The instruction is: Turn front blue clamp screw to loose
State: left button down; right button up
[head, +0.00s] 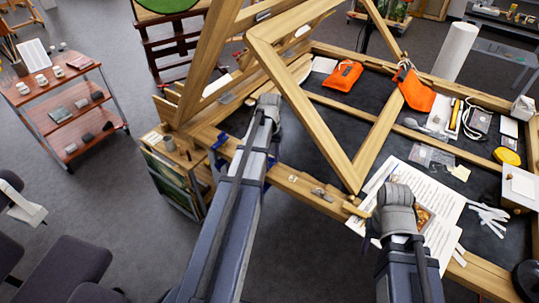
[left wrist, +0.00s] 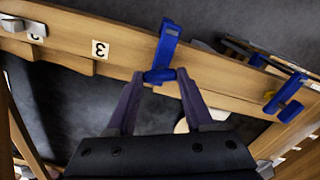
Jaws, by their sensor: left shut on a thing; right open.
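A blue clamp (left wrist: 168,42) grips the wooden rail (left wrist: 60,35) in the left wrist view. A second blue clamp (left wrist: 285,95) sits further right on the rail, apart from the gripper. In the head view my left gripper (head: 268,105) reaches over the rail, and my arm hides most of the held clamp. One blue clamp (head: 220,142) shows left of the arm. My right gripper (head: 395,197) is open above the papers; its fingertips are hardly visible.
A wooden frame (head: 280,90) stands tilted over the dark worktop. A trolley (head: 65,100) stands at the far left.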

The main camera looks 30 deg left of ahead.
pick_arm(q)
jog(key=n, duration=1.3)
jog(key=shift+n, duration=0.4)
dwell(0.4)
jog(key=shift+c, duration=1.4)
grip_release()
notch_tip(320, 180, up, 8)
jog(key=p, duration=0.8)
